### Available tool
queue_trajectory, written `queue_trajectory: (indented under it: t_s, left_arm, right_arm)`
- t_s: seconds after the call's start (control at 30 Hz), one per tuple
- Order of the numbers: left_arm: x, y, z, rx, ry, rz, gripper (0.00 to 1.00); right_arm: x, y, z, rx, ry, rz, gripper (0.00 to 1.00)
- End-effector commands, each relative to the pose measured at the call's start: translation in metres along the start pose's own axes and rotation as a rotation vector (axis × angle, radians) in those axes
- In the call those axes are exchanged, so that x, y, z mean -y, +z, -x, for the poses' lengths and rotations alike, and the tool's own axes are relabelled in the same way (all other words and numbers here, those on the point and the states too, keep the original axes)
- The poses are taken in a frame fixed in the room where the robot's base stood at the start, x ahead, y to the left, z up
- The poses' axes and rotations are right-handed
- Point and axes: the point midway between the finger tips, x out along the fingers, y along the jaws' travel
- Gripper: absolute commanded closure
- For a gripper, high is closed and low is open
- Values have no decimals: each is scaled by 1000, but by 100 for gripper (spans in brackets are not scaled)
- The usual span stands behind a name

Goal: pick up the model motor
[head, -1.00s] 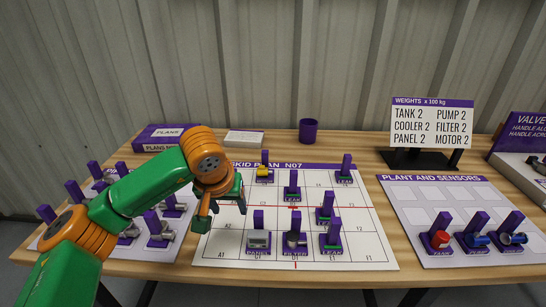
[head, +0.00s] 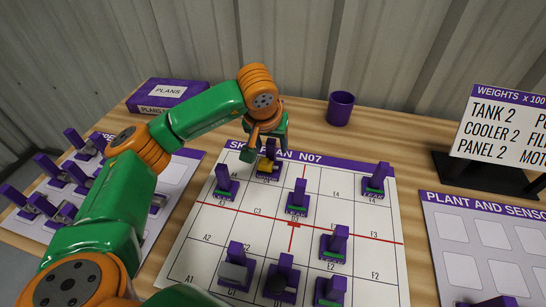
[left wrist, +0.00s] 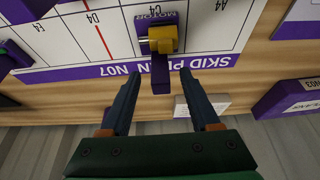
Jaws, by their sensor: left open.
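The model motor is a yellow cylinder on a purple base with an upright purple post. It sits at the far edge of the white skid plan board (head: 190,262), where the head view shows it partly hidden (head: 264,168). In the left wrist view the motor (left wrist: 163,40) is at top centre, its label reading MOTOR. My left gripper (head: 266,148) is open above and beside it. In the left wrist view the two fingertips (left wrist: 160,76) stand apart on either side of the post's end. I cannot tell the remaining height. My right gripper is not in view.
Several purple-posted LEAK blocks stand on the board, the nearest to the motor on its left (head: 226,184). A purple cup (head: 340,108) stands behind. A white card (left wrist: 203,106) lies near the gripper. A plans box (head: 168,93) and weights sign (head: 502,125) flank the back.

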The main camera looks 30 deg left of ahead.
Motion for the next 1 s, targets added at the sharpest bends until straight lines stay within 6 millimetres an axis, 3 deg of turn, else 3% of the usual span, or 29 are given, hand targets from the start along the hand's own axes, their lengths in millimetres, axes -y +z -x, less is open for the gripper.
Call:
queue_trajectory:
  t_s: [0.2,0.43,0.47,0.6,0.7,1.0]
  left_arm:
    - [1,2,-38,3,0,1,38]
    - [1,1,-43,-1,0,0,38]
    - [1,1,-43,-1,0,0,40]
    - [1,1,-43,-1,0,0,78]
    - [1,1,-43,-1,0,0,100]
    - [1,1,-43,-1,0,0,100]
  right_arm:
    - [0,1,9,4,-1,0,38]
    - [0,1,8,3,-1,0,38]
    - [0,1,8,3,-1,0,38]
    - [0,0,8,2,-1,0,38]
    - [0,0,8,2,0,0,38]
    - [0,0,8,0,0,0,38]
